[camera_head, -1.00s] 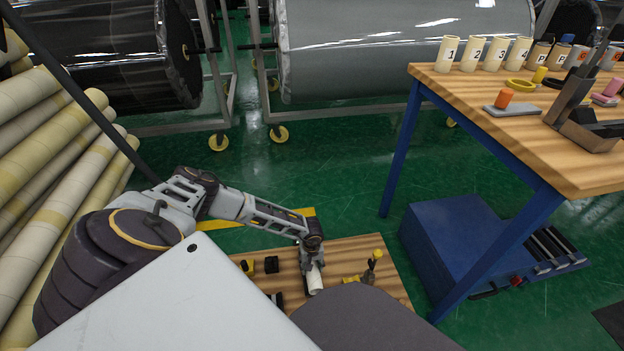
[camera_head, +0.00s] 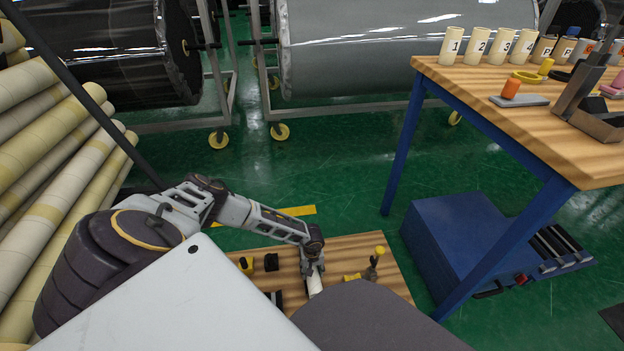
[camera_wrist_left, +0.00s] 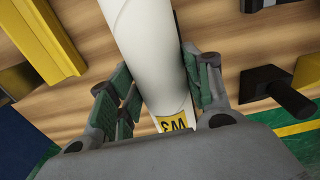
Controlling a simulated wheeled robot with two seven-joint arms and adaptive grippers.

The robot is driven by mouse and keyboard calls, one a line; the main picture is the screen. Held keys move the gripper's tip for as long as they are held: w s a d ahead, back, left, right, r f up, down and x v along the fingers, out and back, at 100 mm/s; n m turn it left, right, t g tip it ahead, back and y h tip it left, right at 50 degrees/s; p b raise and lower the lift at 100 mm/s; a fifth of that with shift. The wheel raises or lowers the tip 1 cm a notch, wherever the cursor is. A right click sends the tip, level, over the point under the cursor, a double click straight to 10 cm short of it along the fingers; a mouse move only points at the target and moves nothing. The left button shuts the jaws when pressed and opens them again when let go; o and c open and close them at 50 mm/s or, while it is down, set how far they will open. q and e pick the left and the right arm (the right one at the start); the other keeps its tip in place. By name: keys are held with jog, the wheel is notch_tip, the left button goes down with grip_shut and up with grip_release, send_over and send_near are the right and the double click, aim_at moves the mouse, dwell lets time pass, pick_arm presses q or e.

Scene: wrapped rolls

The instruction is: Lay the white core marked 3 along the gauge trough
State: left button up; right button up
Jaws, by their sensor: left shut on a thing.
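The white core (camera_head: 315,285) is in my left gripper (camera_head: 313,268), over the low wooden board (camera_head: 345,247). In the left wrist view the fingers of my left gripper (camera_wrist_left: 155,65) are closed on both sides of the core (camera_wrist_left: 143,35). A yellow label reading W3 shows upside down at the core's near end. The core's far end leaves the wrist picture at the top. Whether the core touches the board I cannot tell. No gauge trough can be told for certain; a dark stand with a grey channel (camera_head: 600,127) is on the bench at right. My right gripper is not in view.
The wooden bench (camera_head: 470,85) carries several numbered cups (camera_head: 477,46). A blue cabinet (camera_head: 450,240) is under it. Long rolls (camera_head: 60,170) are stacked at left.

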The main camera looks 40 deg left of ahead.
pick_arm(q)
jog(key=shift+f, duration=0.1)
jog(key=shift+f+b, duration=0.85)
jog(key=shift+f, duration=0.9)
jog(key=shift+f+b, duration=0.3)
jog(key=shift+f, duration=0.05)
jog(key=o, duration=1.1)
